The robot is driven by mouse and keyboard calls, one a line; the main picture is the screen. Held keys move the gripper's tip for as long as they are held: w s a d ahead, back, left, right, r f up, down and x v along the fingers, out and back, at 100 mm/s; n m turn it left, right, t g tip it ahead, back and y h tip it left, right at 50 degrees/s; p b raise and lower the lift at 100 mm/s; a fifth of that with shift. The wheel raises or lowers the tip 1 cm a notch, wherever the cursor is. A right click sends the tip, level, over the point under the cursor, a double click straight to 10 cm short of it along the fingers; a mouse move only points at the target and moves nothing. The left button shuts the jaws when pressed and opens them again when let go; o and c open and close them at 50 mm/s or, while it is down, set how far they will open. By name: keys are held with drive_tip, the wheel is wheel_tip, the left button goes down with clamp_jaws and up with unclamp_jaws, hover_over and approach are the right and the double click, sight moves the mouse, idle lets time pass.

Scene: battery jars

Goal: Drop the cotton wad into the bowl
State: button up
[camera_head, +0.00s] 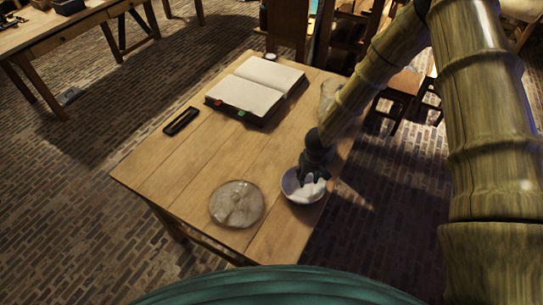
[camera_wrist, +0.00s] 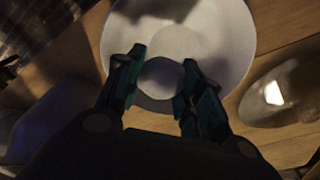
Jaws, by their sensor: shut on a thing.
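A small bowl (camera_head: 289,190) with a bluish rim and pale inside stands near the table's right edge. My gripper (camera_head: 312,178) points down over it. In the wrist view, the gripper (camera_wrist: 158,82) has its two dark fingers on either side of a roundish pale cotton wad (camera_wrist: 160,75), and it is shut on the wad. The pale bowl (camera_wrist: 232,62) lies behind the wad in that view. I cannot tell whether the wad touches the bowl. White shows inside the bowl in the head view, but I cannot tell wad from bowl there.
A round glass piece (camera_head: 237,204) lies left of the bowl on the wooden table (camera_head: 180,185). An open book (camera_head: 258,88) and a dark narrow case (camera_head: 181,121) lie farther back. A clear glass vessel (camera_head: 327,92) stands behind my arm. The table's middle is clear.

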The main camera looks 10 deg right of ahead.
drive_tip(key=shift+f, duration=0.3)
drive_tip(key=o, duration=1)
drive_tip(key=shift+o, duration=0.2)
drive_tip(key=shift+r, duration=0.15)
wheel_tip(320, 180, up, 12)
drive_tip(key=s, duration=0.1)
drive_tip(key=shift+s+d, duration=0.15)
drive_tip(key=shift+f, duration=0.2)
